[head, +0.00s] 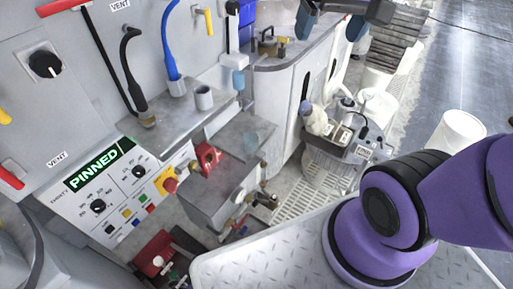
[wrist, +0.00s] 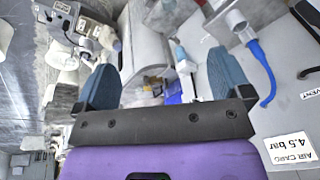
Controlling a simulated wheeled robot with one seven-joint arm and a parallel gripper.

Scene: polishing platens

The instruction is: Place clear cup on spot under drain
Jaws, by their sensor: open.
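A faint, see-through cup (head: 250,142) appears to stand on the grey metal box (head: 215,190) in the middle of the head view; its outline is hard to make out. My gripper (head: 330,24) is at the top of the head view, well above and to the right of the cup. It is open and empty, and its two blue fingers stand wide apart in the wrist view (wrist: 166,75). A black hose (head: 130,85) and a blue hose (head: 169,45) hang over a metal shelf. I cannot tell which outlet is the drain or where the spot is.
A control panel (head: 115,195) with knobs and a red-yellow switch is at left. White buckets (head: 458,135) and a cluttered grey cart (head: 345,150) stand at right.

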